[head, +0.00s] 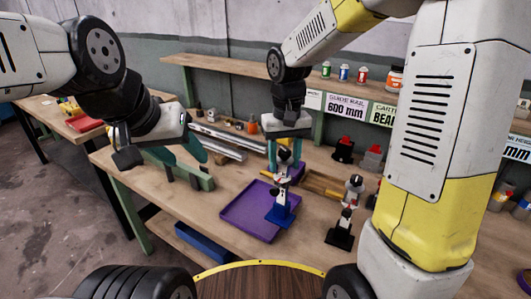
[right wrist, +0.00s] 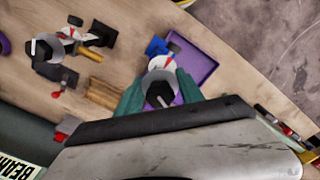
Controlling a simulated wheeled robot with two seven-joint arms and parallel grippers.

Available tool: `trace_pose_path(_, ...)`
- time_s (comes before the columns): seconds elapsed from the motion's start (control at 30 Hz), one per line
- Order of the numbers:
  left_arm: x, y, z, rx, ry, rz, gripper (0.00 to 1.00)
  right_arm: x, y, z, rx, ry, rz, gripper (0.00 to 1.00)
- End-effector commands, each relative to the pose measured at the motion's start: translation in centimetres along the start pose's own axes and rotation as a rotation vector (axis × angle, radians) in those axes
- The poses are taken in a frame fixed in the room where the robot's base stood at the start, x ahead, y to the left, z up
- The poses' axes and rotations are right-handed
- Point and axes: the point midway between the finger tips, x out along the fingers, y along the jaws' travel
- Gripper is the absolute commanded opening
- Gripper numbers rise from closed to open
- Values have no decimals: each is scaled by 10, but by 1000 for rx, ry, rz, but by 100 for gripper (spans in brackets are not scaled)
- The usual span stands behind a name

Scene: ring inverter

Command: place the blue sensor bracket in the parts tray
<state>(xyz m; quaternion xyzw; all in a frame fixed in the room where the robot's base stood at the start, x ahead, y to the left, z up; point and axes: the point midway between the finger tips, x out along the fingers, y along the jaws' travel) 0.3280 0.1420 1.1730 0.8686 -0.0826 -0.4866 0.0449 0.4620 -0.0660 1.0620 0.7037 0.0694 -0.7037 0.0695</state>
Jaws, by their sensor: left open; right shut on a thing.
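The blue sensor bracket (head: 279,211) has a blue base and a white and black upper part, and stands about upright. My right gripper (head: 284,162) is shut on its upper part from above. In the right wrist view the bracket's blue base (right wrist: 156,46) shows beyond the teal fingers of that gripper (right wrist: 160,95). The purple parts tray (head: 240,217) lies on the bench; the base overlaps its right side in the head view, and I cannot tell whether it touches. The tray also shows in the right wrist view (right wrist: 199,66). My left gripper (head: 180,160) is open and empty, left of the tray.
A black-based bracket (head: 339,238) stands right of the tray. Metal rails (head: 215,140) and yellowish bars (head: 325,186) lie behind the tray. A shelf with small bottles (head: 344,73) runs along the back. Bare bench (head: 205,210) lies left of the tray.

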Motion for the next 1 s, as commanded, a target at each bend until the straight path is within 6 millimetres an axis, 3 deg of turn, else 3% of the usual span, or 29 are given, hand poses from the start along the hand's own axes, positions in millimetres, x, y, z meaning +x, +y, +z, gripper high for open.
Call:
trace_pose_path(0.2,0,0,0,0,0,0,51,6,-13,-52,0,0,-1,0)
trace_pose_path(0.33,0,0,0,0,0,0,51,7,-18,-71,0,1,-1,0)
trace_pose_path(0.7,0,0,0,0,0,0,51,8,-23,-90,0,2,0,0)
trace_pose_path(1.0,0,0,0,0,0,0,51,40,-22,-87,1,-2,0,0)
